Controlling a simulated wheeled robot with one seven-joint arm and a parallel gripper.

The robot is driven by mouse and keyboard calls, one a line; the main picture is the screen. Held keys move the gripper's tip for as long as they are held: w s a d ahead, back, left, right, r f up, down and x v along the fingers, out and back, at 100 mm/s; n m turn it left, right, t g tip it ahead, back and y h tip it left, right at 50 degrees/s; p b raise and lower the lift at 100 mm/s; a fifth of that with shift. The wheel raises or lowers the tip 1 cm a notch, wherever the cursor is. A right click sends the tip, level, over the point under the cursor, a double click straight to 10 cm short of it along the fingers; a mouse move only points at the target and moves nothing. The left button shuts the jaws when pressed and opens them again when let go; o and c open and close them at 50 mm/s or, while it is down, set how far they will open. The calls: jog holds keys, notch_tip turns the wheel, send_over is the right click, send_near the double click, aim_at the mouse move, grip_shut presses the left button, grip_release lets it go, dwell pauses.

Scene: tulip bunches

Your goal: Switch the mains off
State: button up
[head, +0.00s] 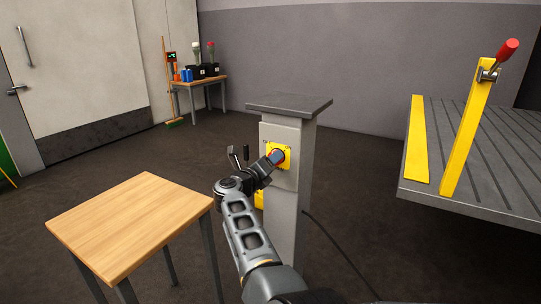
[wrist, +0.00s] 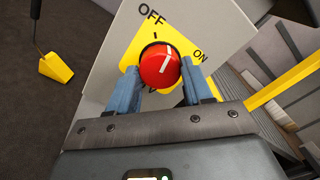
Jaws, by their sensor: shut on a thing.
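The mains switch is a round red knob (wrist: 158,66) on a yellow plate (wrist: 128,52) marked OFF and ON. The plate is on the face of a grey pillar (head: 307,185); it also shows in the head view (head: 287,152). In the wrist view, the knob's white line tilts up and right, between the OFF and ON labels. My gripper (head: 274,158) is at the plate, and its blue fingers (wrist: 162,88) are shut on the knob, one on each side. In the head view my gripper hides most of the knob.
A wooden table (head: 133,222) stands at the front left. A grey slotted bed (head: 470,190) with a yellow post and red-handled lever (head: 508,50) is at the right. A far table (head: 200,82) holds dark boxes. A cable lies on the floor right of the pillar.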

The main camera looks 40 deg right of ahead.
jog(key=shift+a+n+p, duration=0.1)
jog(key=shift+n+p, duration=1.55)
jog(key=shift+n, duration=1.55)
jog(key=o, duration=1)
jog(key=shift+o, duration=0.2)
jog(key=p+v, duration=0.2)
jog(key=v, duration=0.5)
jog(key=shift+a, duration=0.3)
jog(key=shift+s, duration=0.1)
jog(key=shift+s, duration=0.1)
